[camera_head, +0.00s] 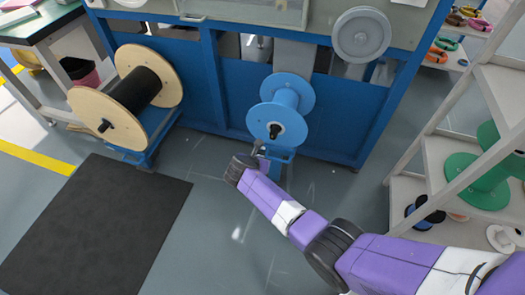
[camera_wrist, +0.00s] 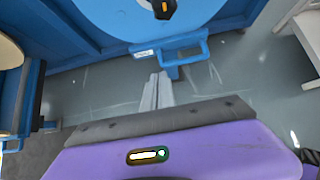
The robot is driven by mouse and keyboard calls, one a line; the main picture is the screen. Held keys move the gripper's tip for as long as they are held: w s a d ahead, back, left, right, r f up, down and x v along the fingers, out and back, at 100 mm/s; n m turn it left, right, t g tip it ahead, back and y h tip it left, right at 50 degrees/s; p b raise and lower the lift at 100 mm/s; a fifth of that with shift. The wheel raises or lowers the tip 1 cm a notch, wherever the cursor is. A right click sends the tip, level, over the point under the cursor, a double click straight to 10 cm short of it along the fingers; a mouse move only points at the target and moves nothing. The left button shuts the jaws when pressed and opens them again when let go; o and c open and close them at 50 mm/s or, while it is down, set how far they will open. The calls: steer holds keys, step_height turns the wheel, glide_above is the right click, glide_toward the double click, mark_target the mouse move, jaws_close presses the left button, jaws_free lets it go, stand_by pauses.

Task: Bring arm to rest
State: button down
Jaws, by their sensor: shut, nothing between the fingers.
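My purple and white arm reaches in from the lower right in the head view. My gripper (camera_head: 259,150) is at its far end, low in front of the blue spool (camera_head: 286,95) on the blue machine. In the wrist view my gripper (camera_wrist: 158,78) shows as two grey fingers side by side, shut and empty. Their tips are just in front of a blue bracket (camera_wrist: 188,50) below the blue spool (camera_wrist: 195,15). I cannot tell whether the tips touch the bracket.
A wooden spool with black cable (camera_head: 160,70) stands left of the blue spool. A black mat (camera_head: 95,225) lies on the floor at left. A shelf (camera_head: 432,165) with green spools (camera_head: 480,170) stands at right. Grey floor (camera_head: 215,225) between mat and arm is clear.

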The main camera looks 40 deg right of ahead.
steer(key=shift+p+v, duration=0.4)
steer(key=shift+v, duration=0.95)
